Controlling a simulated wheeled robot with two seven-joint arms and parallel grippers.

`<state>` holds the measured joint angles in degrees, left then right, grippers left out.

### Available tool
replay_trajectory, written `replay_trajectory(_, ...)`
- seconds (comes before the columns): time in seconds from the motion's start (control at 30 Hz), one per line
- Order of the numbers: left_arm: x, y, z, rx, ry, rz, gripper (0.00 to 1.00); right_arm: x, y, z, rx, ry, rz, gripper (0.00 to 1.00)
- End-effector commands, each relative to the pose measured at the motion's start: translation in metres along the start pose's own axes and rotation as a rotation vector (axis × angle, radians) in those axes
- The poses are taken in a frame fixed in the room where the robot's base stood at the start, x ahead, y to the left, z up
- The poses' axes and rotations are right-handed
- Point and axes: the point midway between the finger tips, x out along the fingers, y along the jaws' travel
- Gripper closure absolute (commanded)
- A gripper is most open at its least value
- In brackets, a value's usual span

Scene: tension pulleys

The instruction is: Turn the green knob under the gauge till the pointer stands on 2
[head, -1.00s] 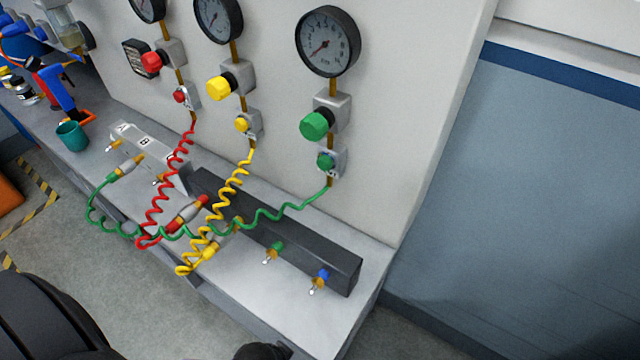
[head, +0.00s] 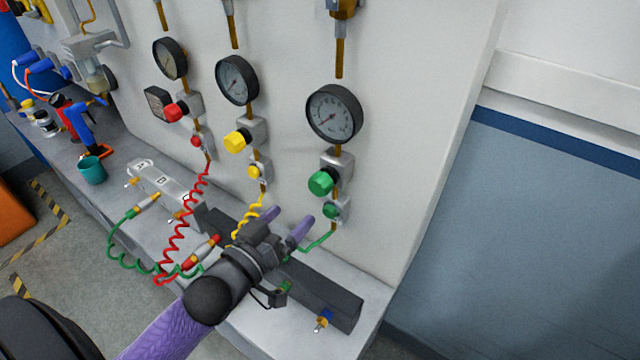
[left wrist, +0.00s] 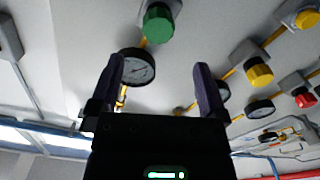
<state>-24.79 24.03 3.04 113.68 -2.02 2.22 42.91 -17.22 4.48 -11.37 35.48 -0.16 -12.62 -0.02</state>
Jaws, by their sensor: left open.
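The green knob (head: 321,183) sits on a grey block under the right-hand round gauge (head: 335,112) on the pale wall panel. The gauge's pointer slants down to the left; the number under it is too small to read surely. My left gripper (head: 289,222) is open and empty, below the green knob and apart from it. In the left wrist view the green knob (left wrist: 158,24) is at the top, beyond the fingertips (left wrist: 160,75), and the gauge (left wrist: 137,66) shows between the fingers. My right gripper is not in view.
Yellow (head: 237,141) and red (head: 176,112) knobs with their own gauges are to the left. A smaller green fitting (head: 332,211) with a green coiled hose is close to my fingers. A dark rail (head: 335,295) lies on the bench below. Wall right of the gauge is clear.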

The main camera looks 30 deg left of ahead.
Motion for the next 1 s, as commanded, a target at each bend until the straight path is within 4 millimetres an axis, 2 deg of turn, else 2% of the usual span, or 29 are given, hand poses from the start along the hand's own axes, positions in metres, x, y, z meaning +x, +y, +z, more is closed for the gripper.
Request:
replay_trajectory(0.13, 0.021, 0.001, -0.002, -0.004, 0.011, 0.008, 0.03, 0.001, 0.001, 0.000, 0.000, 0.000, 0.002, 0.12)
replay_trajectory(0.4, 0.078, 0.001, -0.002, -0.001, 0.008, 0.007, 0.03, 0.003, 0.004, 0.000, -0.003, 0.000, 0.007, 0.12)
replay_trajectory(0.5, 0.090, 0.001, -0.001, -0.001, 0.006, 0.006, 0.03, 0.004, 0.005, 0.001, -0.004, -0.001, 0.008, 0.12)
replay_trajectory(0.63, 0.098, 0.001, -0.001, -0.002, 0.005, 0.006, 0.03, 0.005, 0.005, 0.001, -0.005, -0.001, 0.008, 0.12)
replay_trajectory(0.83, 0.098, 0.002, -0.001, -0.002, 0.004, 0.006, 0.03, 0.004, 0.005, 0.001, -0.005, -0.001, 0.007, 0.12)
replay_trajectory(0.87, 0.098, 0.002, -0.001, -0.002, 0.004, 0.006, 0.05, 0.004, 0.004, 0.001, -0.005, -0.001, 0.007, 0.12)
replay_trajectory(1.0, 0.098, 0.002, -0.001, -0.002, 0.004, 0.006, 0.35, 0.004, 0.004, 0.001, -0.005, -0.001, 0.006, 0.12)
